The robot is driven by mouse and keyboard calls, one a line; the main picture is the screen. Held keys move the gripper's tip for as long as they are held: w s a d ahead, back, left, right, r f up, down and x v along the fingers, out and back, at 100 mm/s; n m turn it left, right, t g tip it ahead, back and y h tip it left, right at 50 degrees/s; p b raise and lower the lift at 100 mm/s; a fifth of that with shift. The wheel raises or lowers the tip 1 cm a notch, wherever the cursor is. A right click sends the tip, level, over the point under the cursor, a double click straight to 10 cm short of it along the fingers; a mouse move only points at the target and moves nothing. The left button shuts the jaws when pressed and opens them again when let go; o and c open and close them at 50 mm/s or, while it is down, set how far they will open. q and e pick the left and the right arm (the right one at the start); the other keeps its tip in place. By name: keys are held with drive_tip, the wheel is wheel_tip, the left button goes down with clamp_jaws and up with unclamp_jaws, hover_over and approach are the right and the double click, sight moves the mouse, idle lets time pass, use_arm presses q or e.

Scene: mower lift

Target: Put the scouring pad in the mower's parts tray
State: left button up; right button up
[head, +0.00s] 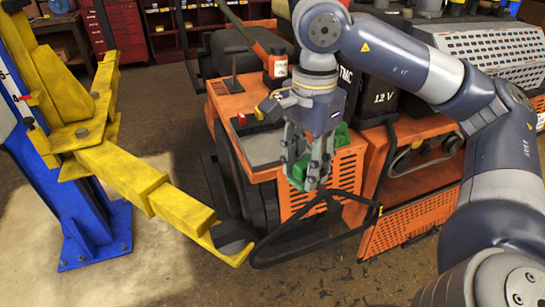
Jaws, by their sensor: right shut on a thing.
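My right gripper (310,182) points down over the front of the orange mower (222,97). It is shut on the green scouring pad (300,171), which shows between and beside the fingers; the fingers hide part of it. A grey, shallow tray-like recess (262,149), which looks like the parts tray, lies in the mower's orange top just left of the gripper. The pad appears to be right of this recess and near the mower's front edge; its exact height is hard to tell. My left gripper is not in view.
Another green patch (342,138) shows behind the gripper; I cannot tell what it is. A yellow lift arm (140,180) on a blue post (95,228) reaches in from the left. A black bar frame (320,237) juts out in front.

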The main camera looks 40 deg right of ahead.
drive_tip(key=m, duration=0.1)
drive_tip(key=s+d+r+m, duration=0.1)
drive_tip(key=m+b, duration=0.1)
drive_tip(key=shift+s+d+r, duration=0.2)
drive_tip(key=shift+d+r, duration=0.05)
drive_tip(key=shift+r, duration=0.05)
drive_tip(key=shift+w+m, duration=0.1)
drive_tip(key=shift+m, duration=0.2)
drive_tip(key=w, duration=0.4)
drive_tip(key=w+p, duration=0.1)
drive_tip(key=w, duration=0.4)
drive_tip(key=w+a+f, duration=0.1)
drive_tip(key=w, duration=0.4)
drive_tip(key=shift+p, duration=0.3)
drive_tip(key=shift+w, duration=0.45)
drive_tip(key=f, duration=0.1)
drive_tip(key=f+p, duration=0.1)
drive_tip(key=f, duration=0.1)
drive_tip(key=shift+w+f, duration=0.3)
drive_tip(key=shift+w, duration=0.05)
drive_tip(key=shift+f, duration=0.1)
